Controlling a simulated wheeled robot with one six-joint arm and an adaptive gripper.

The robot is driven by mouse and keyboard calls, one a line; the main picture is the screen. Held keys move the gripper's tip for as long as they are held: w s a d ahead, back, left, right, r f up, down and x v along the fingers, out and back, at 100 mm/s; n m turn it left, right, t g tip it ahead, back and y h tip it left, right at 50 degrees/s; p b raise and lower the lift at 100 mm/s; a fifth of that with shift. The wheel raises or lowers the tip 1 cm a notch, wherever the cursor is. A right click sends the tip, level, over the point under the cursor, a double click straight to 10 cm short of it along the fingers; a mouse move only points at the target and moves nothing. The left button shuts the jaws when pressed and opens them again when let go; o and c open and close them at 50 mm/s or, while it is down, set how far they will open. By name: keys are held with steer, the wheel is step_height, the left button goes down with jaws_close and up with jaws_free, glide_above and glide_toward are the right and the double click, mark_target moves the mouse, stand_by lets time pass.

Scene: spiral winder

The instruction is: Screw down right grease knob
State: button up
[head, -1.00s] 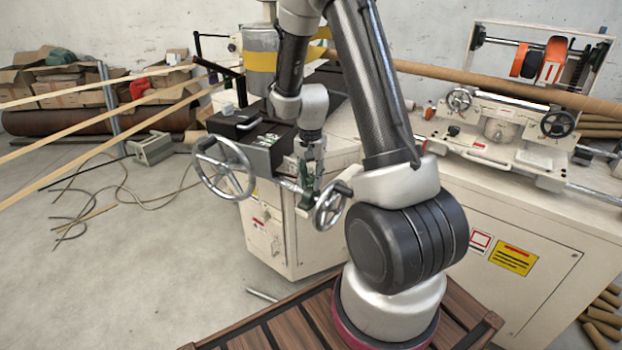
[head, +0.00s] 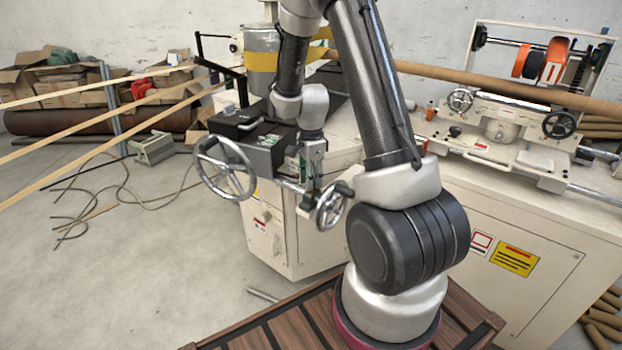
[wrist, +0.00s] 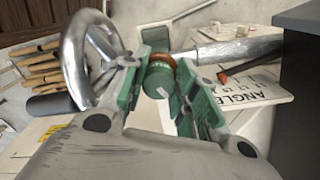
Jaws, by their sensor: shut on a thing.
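The grease knob (wrist: 159,79) is a small green cap with a white mark on its face and a copper-coloured ring behind it. In the wrist view it sits between the two green-padded fingers of my gripper (wrist: 161,88). My gripper is shut on it, one finger on each side. In the head view my gripper (head: 313,168) points down beside the metal shaft between two handwheels. The knob itself is hidden there by the gripper.
A large handwheel (head: 225,166) stands left of my gripper and a smaller handwheel (head: 331,206) close to its lower right. A dark box (head: 250,135) sits just behind. An angle plate (wrist: 255,88) lies beside the shaft (wrist: 240,50). Open floor lies at left.

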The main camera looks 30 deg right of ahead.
steer(key=shift+m, duration=0.4)
steer(key=o, duration=1)
steer(key=shift+r, duration=0.1)
steer(key=shift+w, duration=0.1)
steer(key=shift+r, duration=0.3)
steer(key=r, duration=0.7)
steer(key=shift+s+r, duration=0.15)
steer(key=shift+s, duration=0.05)
